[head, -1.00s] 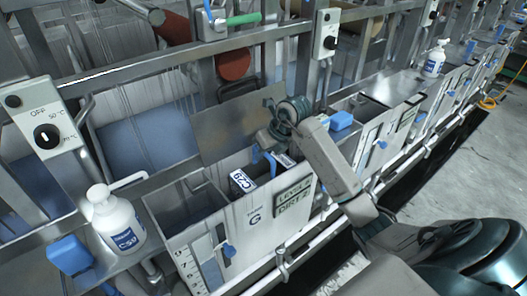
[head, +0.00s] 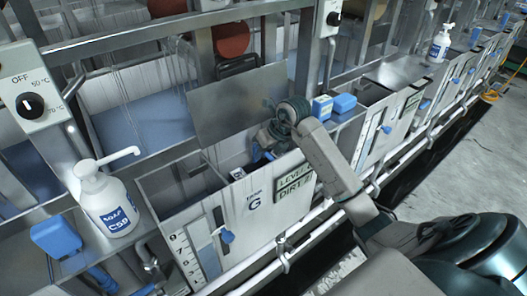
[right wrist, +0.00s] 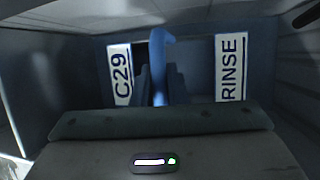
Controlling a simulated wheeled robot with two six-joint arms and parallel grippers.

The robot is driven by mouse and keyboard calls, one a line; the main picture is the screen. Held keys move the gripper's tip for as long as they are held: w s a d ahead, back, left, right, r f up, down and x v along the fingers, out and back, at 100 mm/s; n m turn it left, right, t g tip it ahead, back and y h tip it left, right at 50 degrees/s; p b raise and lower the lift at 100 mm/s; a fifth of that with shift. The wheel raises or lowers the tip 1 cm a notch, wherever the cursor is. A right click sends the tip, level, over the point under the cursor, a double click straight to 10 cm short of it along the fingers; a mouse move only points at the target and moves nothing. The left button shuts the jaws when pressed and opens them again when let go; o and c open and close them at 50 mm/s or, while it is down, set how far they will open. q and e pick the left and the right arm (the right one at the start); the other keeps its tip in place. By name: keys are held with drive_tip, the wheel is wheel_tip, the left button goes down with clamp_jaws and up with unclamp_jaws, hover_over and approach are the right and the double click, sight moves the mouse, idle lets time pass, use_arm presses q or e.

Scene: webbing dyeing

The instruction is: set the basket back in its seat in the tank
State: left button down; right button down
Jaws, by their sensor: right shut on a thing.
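Tank G (head: 252,220) stands front centre with its top open; its front wall bears a dark sign and a blue-handled gauge. The basket (head: 238,173) is down inside the tank's right part, with only its label and a little blue showing near the rim. My right gripper (head: 264,148) is at the tank's opening, shut on the basket's blue handle (right wrist: 160,55). My left gripper is out of view.
A white pump bottle (head: 107,203) and a blue block (head: 56,238) stand left of the tank. Blue blocks (head: 332,105) sit on the ledge to the right. An upright metal plate (head: 238,105) stands behind the tank. A rail (head: 275,248) runs along the front.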

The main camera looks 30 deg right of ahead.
drive_tip(key=c, duration=1.4)
unclamp_jaws()
drive_tip(key=shift+o, duration=0.2)
drive_tip(key=b+v, duration=0.2)
drive_tip(key=v, duration=0.9)
drive_tip(key=shift+b, duration=0.3)
